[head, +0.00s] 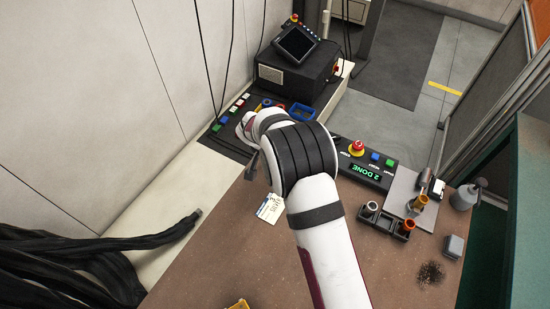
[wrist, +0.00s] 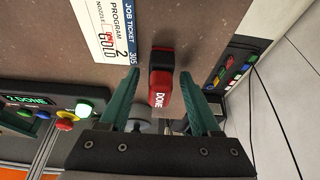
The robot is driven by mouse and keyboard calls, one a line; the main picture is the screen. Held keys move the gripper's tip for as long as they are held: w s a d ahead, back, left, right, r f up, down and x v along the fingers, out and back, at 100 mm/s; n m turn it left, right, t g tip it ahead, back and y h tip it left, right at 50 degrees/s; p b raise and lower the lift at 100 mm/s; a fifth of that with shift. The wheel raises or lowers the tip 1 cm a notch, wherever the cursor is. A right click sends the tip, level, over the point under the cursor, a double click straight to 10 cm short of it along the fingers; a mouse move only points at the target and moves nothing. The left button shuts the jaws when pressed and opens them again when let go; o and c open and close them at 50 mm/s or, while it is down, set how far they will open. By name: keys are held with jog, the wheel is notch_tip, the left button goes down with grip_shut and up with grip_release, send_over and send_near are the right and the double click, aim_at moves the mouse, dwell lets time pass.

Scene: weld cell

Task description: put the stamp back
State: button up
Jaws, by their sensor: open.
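The stamp (wrist: 161,92), red with a black end and the word DONE on its side, is between my gripper's two green fingers in the wrist view. My gripper (wrist: 160,78) is open, with a visible gap on each side of the stamp. The job ticket (wrist: 108,28), a white card reading program 2 and nozzle gold, lies on the brown bench just beyond the left finger; it carries a small red mark. In the head view the ticket (head: 271,207) lies beside my arm, which hides the stamp and most of my gripper. A grey round piece (wrist: 141,126) shows behind the left finger, partly hidden.
A control box (head: 366,171) with a lit 2 DONE display and a red button stands right of my arm. A black holder (head: 388,222) with cups is on the bench (head: 330,215). A button strip (head: 232,125) and blue tray (head: 301,112) are at the back.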

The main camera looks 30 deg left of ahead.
jog(key=v, duration=1.2)
jog(key=d+r+m+g+h, duration=0.1)
jog(key=d+r, duration=0.2)
jog(key=d, duration=0.5)
jog(key=d+r+m+g, duration=0.1)
jog(key=d+r, duration=0.3)
jog(key=d, duration=0.3)
jog(key=s+d+r+m+g, duration=0.2)
jog(key=s+d+r, duration=0.2)
jog(key=s+d, duration=0.95)
jog(key=s+d+f+m+y, duration=0.1)
jog(key=s+d, duration=0.3)
jog(key=s, duration=0.5)
jog(key=shift+s+f+m+g+y, duration=0.15)
jog(key=shift+s+m+g+y, duration=0.2)
jog(key=shift+y, duration=0.55)
jog(key=shift+w, duration=0.1)
